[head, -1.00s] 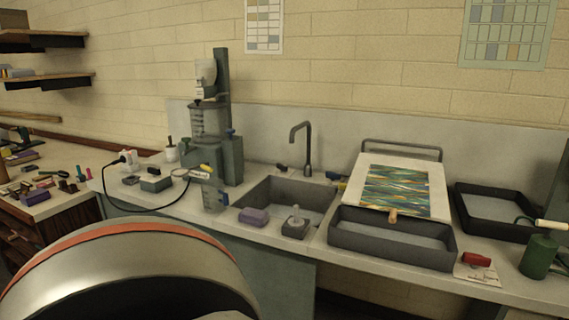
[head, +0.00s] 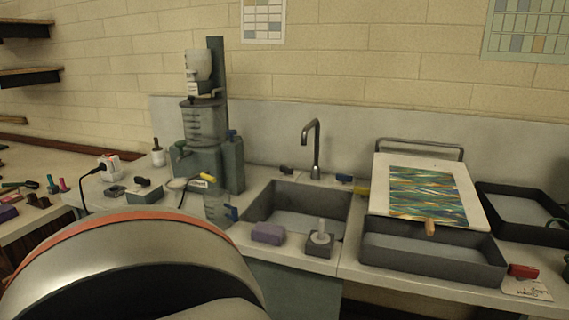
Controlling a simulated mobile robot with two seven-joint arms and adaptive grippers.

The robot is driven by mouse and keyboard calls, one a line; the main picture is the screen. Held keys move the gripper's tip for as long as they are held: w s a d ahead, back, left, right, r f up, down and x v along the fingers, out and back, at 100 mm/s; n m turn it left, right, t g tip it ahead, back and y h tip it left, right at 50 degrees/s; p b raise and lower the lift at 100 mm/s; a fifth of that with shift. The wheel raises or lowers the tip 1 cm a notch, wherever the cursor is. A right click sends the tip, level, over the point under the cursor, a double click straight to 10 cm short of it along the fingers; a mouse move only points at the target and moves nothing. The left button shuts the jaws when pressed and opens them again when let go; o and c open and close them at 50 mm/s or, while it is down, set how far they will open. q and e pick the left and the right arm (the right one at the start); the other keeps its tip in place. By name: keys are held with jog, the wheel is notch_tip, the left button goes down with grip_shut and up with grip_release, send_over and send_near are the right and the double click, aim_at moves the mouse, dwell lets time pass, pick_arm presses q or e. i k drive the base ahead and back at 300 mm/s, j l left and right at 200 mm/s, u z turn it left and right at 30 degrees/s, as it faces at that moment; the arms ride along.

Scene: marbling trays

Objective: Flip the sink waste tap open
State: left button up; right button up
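The grey sink (head: 300,222) is set in the counter, with a dark curved faucet (head: 316,145) behind it. Small handles sit along the sink's back edge: a dark one (head: 285,170) left of the faucet, and a blue one (head: 344,178) and a yellow one (head: 362,190) to its right. I cannot tell which of these is the waste tap or read its position. Neither of my grippers is in view.
A grey column apparatus (head: 213,160) with blue and yellow levers stands left of the sink. A purple block (head: 268,233) and a small dark box (head: 319,245) sit at its front. A dark tray (head: 430,262) is to the right. My own body covers the lower left.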

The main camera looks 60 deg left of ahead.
aim_at(287, 170)
jog(key=k+j+z, duration=0.1)
jog(key=j, duration=0.3)
jog(key=k+j, duration=0.1)
jog(key=j, duration=0.3)
jog(key=k+j+z, duration=0.15)
jog(key=j, duration=0.2)
jog(key=k+j, duration=0.1)
jog(key=j, duration=0.3)
jog(key=k+j+z, duration=0.15)
jog(key=j, duration=0.2)
